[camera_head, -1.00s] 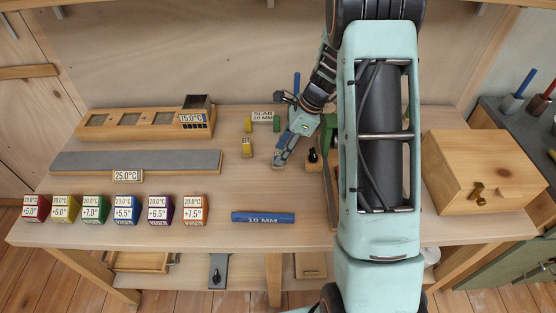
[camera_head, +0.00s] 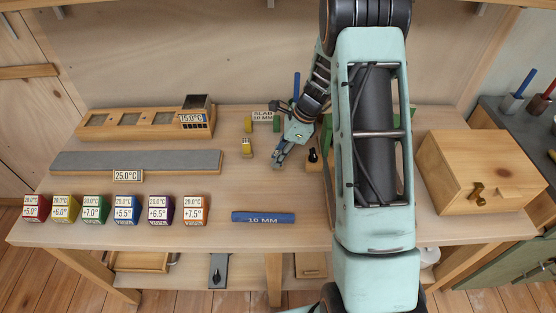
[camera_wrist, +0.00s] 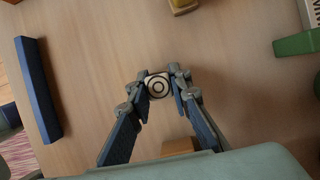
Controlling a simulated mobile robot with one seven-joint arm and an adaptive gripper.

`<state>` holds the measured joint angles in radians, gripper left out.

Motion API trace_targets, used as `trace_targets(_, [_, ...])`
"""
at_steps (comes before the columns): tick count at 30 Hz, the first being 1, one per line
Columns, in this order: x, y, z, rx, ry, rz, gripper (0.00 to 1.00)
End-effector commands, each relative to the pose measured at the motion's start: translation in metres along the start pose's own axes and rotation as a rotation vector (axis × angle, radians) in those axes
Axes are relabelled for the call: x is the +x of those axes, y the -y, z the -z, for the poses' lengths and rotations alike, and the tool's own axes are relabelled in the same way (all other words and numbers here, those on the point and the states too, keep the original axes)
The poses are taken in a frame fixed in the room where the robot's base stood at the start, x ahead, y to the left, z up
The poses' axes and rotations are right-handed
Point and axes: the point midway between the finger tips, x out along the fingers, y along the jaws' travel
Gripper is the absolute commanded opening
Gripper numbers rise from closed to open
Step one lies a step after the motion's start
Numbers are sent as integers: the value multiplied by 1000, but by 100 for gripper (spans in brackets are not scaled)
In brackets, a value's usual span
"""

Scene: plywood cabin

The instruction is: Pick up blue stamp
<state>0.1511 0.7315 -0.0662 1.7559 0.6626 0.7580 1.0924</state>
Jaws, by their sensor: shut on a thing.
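My gripper (camera_head: 279,162) is over the middle of the bench, fingers pointing down. In the wrist view my gripper (camera_wrist: 159,92) is shut on a small stamp (camera_wrist: 158,86) with a pale top and dark concentric rings. Its sides are hidden between the fingertips, so its blue colour cannot be confirmed. In the head view the fingers largely hide it, and I cannot tell whether it still touches the bench.
A yellow stamp (camera_head: 246,148) stands left of my gripper, and a black-topped stamp (camera_head: 313,157) close to its right. A blue 10 MM bar (camera_head: 263,218) lies in front. Coloured cubes (camera_head: 126,210) line the front left. A wooden box (camera_head: 483,170) stands right.

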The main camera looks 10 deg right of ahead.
Motion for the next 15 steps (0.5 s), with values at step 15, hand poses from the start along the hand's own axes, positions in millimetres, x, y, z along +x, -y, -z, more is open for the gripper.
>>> trace_targets(15, [-33, 0, -13, -1, 0, 5, 0])
